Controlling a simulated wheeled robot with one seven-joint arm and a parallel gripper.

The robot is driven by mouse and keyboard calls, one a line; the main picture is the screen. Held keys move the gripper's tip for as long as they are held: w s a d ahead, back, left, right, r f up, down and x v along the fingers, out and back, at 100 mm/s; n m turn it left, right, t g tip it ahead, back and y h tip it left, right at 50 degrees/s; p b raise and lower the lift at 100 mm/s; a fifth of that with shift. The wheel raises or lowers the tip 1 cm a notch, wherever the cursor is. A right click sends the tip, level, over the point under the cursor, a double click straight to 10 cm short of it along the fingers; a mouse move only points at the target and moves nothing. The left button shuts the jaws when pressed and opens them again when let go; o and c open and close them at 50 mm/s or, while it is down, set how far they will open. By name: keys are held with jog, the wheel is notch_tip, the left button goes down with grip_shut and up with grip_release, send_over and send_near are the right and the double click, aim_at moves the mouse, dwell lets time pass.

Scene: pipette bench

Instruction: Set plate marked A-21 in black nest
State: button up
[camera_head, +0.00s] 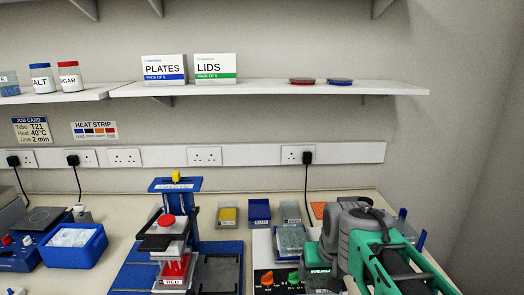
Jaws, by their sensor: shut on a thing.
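No plate with a readable A-21 mark shows. A clear, pale well plate (291,241) sits on a white device at the right middle of the bench, just left of my arm. A flat dark nest-like recess (216,274) lies on the blue base, right of the press-like stand; I cannot tell for sure that it is the black nest. My grey and green arm fills the lower right. My gripper's fingers are hidden behind the arm or out of frame, so what they hold does not show.
The blue stand (176,187) rises left of the dark recess, with a red-topped piece in it. A blue tub (73,247) stands left. A shelf (270,89) runs above.

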jog(key=s+d+r+m+h, duration=0.1)
jog(key=s+d+r+m, duration=0.15)
jog(key=d, duration=0.65)
jog(key=s+d+r+m+h, duration=0.1)
jog(key=s+d+r+m, duration=0.2)
jog(key=d, duration=0.6)
jog(key=s+a+f+n+y, duration=0.2)
jog(key=s+a+n, duration=0.2)
jog(key=a+n, duration=0.25)
jog(key=shift+m, duration=0.3)
jog(key=w+d+f, duration=0.1)
jog(key=w+f, duration=0.2)
jog(key=w, duration=0.1)
jog(key=w+d+f+p, duration=0.1)
jog(key=w+f, duration=0.2)
jog(key=w, duration=0.1)
jog(key=w+d+f, duration=0.1)
jog(key=w+f, duration=0.2)
jog(key=w, duration=0.1)
jog(key=shift+w+d+f, duration=0.15)
jog(key=shift+w+f, duration=0.05)
jog(key=shift+w, duration=0.05)
jog(key=shift+w+f+p, duration=0.15)
jog(key=shift+f+p, duration=0.1)
jog(key=shift+p, duration=0.05)
jog(key=shift+w+d+f, duration=0.1)
jog(key=shift+w+f, duration=0.1)
jog(key=shift+f, duration=1.55)
jog(key=shift+f, duration=0.1)
